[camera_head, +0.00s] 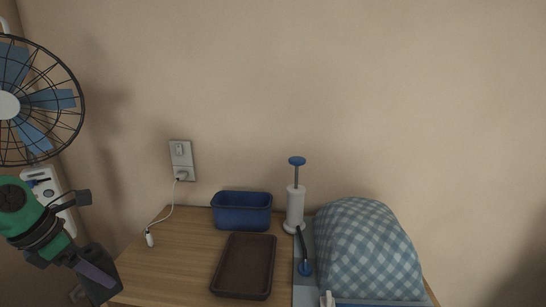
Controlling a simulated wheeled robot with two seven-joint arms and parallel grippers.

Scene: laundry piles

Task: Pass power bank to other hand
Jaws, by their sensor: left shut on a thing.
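My left gripper (98,276) is at the lower left, beside the left edge of the wooden table, at the end of my green and black arm. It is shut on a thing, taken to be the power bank. The dark parts there overlap, so its outline cannot be told clearly from the fingers. My right gripper is not in view.
The wooden table (180,255) holds a blue bin (242,212), a brown tray (244,266), a white stand with a blue knob (295,205) and a blue checked cloth mound (365,250). A cable hangs from a wall outlet (182,160). A fan (40,100) stands left.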

